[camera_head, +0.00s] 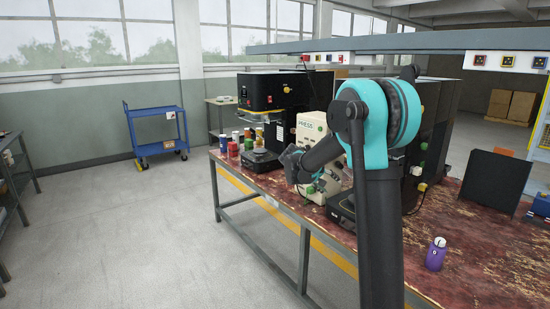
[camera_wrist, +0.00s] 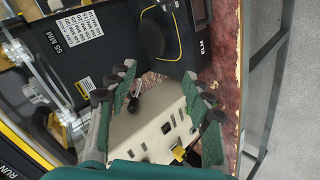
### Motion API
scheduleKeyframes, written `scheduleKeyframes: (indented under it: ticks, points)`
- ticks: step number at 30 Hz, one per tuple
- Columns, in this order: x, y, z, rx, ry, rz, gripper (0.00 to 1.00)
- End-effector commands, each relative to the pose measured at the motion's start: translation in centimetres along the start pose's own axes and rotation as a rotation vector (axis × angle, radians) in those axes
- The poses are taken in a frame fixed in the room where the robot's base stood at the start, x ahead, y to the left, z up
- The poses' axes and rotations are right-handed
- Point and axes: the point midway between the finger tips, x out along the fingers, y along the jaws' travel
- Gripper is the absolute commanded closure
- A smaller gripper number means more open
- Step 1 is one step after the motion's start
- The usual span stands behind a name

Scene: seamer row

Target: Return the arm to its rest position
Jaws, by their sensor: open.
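My arm rises in front of the worktable in the head view and bends down to the left. My gripper (camera_head: 292,160) hangs over the table's left part, beside a cream-coloured machine (camera_head: 318,132). In the wrist view the green-padded fingers of my gripper (camera_wrist: 162,100) are spread apart. Nothing is held between them. Whether the fingers touch anything cannot be told.
The red worn worktable (camera_head: 465,250) carries black seamer machines (camera_head: 272,92), several cans (camera_head: 233,148) and a purple bottle (camera_head: 436,253). An overhead rail (camera_head: 420,41) crosses above. A blue cart (camera_head: 157,130) stands at the left wall. The floor left of the table is clear.

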Motion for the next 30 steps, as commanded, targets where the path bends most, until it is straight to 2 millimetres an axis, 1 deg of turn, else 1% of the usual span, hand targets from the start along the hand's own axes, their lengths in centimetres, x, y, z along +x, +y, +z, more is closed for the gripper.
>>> scheduleKeyframes:
  ticks: [1, 5, 6, 8, 9, 11, 12, 14, 15, 17, 18, 21, 24, 27, 30]
  points:
    - [-0.2, 0.4, 2.7, 0.012, -0.016, -0.040, 0.49]
    - [-1.1, 0.2, 9.0, 0.039, -0.051, -0.154, 0.49]
    - [-1.4, 0.0, 11.0, 0.047, -0.060, -0.190, 0.49]
    - [-2.0, -0.3, 13.9, 0.063, -0.072, -0.243, 0.49]
    - [-2.4, -0.7, 15.9, 0.073, -0.078, -0.278, 0.49]
    - [-3.0, -1.3, 18.8, 0.090, -0.087, -0.331, 0.49]
    - [-3.5, -1.7, 20.7, 0.101, -0.092, -0.365, 0.49]
    - [-4.2, -2.5, 23.6, 0.120, -0.099, -0.418, 0.49]
    - [-4.7, -3.1, 25.5, 0.133, -0.103, -0.452, 0.49]
    - [-5.5, -4.1, 28.3, 0.153, -0.106, -0.504, 0.49]
    - [-6.0, -4.8, 30.1, 0.168, -0.107, -0.537, 0.49]
    - [-7.3, -6.5, 34.0, 0.200, -0.107, -0.612, 0.49]
    - [-8.3, -8.0, 36.8, 0.225, -0.104, -0.670, 0.49]
    - [-8.9, -9.0, 38.5, 0.243, -0.101, -0.706, 0.49]
    - [-9.2, -9.5, 39.3, 0.251, -0.099, -0.724, 0.49]
